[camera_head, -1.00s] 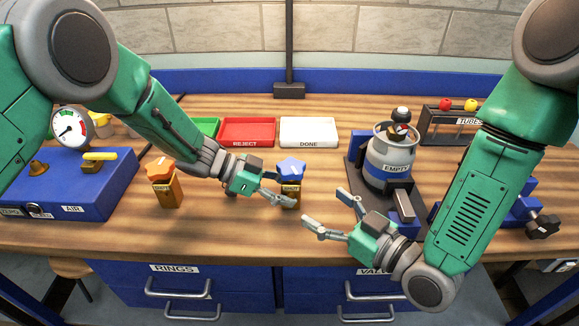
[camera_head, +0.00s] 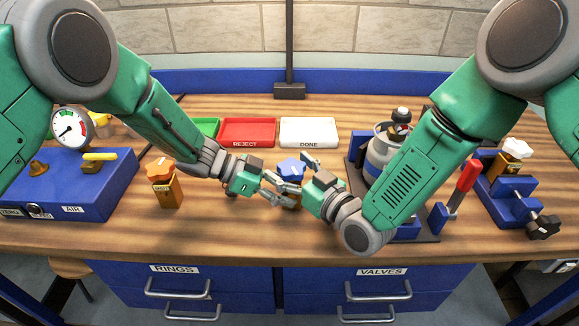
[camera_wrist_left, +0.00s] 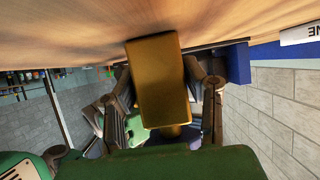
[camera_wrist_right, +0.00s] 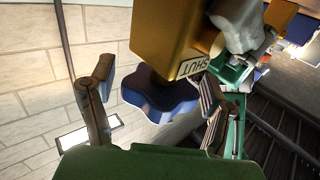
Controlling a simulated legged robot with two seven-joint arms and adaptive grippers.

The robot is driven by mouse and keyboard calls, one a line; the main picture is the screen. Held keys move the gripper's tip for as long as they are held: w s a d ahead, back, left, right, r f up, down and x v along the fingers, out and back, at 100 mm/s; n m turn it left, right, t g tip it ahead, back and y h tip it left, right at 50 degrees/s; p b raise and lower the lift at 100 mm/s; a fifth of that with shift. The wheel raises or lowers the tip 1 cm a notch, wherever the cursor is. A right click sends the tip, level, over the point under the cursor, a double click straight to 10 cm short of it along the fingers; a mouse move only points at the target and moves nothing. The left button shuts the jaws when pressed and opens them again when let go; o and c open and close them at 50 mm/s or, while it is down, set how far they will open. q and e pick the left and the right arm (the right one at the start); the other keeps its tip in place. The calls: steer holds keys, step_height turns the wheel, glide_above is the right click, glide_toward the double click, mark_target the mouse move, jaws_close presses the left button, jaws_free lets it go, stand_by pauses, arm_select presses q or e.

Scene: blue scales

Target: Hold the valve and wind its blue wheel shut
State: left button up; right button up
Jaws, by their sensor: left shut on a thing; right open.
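The brass valve (camera_head: 291,203) stands upright near the front middle of the bench, its blue wheel (camera_head: 292,167) on top. My left gripper (camera_head: 281,194) is shut on the valve's body, which fills the space between its fingers in the left wrist view (camera_wrist_left: 160,80). My right gripper (camera_head: 293,173) is open at the blue wheel, coming from the right. In the right wrist view the wheel (camera_wrist_right: 158,102) lies between the spread fingers, with a gap on the left side. A SHUT label shows on the valve body (camera_wrist_right: 175,35). The fingers partly hide the valve in the head view.
A second valve with an orange wheel (camera_head: 163,182) stands to the left. A blue gauge box (camera_head: 70,185) is at far left. Behind are the red REJECT tray (camera_head: 248,132) and white DONE tray (camera_head: 308,132). A grey canister (camera_head: 380,150) and a blue vise (camera_head: 512,200) are right.

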steer(key=c, duration=1.2)
steer(key=shift+c, duration=0.2)
steer(key=m+t+h, duration=0.2)
steer(key=h, duration=0.1)
steer(key=m+t+h, duration=0.1)
steer(key=m+h, duration=0.1)
steer(key=h, duration=0.1)
steer(key=shift+m+t+h, duration=0.4)
arm_select(q)
steer(key=shift+a, duration=0.1)
arm_select(e)
steer(key=o, duration=1.2)
steer(key=shift+o, duration=0.2)
